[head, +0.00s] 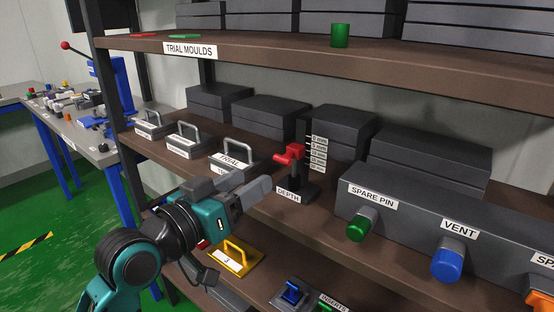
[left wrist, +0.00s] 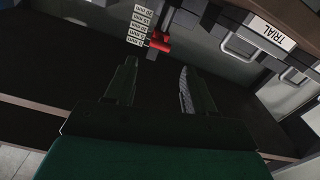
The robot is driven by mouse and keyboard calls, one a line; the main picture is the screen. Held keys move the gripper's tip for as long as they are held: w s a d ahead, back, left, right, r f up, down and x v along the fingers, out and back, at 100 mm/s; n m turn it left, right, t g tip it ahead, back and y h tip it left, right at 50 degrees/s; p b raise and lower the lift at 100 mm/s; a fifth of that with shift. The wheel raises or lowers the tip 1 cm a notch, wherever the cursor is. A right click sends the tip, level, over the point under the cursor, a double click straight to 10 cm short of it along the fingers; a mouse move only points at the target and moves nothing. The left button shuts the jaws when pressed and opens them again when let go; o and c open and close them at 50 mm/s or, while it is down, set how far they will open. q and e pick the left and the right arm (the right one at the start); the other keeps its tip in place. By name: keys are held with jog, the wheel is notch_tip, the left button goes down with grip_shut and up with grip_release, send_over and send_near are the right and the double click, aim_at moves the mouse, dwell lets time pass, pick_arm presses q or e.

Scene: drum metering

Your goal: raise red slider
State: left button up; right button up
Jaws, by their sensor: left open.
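The gauge stands on the middle shelf behind a "DEPTH" label. My left gripper (head: 262,188) is just left of the gauge and apart from the slider. In the left wrist view the two fingers (left wrist: 155,88) are spread with nothing between them. The red slider (left wrist: 158,42) shows beyond the fingertips, near the scale (left wrist: 140,25). My right gripper is in neither view.
Handled trial moulds (head: 232,155) stand to the left on the middle shelf (head: 270,205). A grey box (head: 430,215) with green (head: 361,225) and blue (head: 447,262) knobs is to the right. The upper shelf (head: 300,60) overhangs. A yellow handled plate (head: 236,256) lies on the lower shelf.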

aim_at(287, 154)
pick_arm(q)
jog(key=x, duration=1.1)
jog(key=shift+w+d, duration=0.2)
jog(key=shift+w, duration=0.05)
jog(key=shift+c, duration=0.2)
grip_shut()
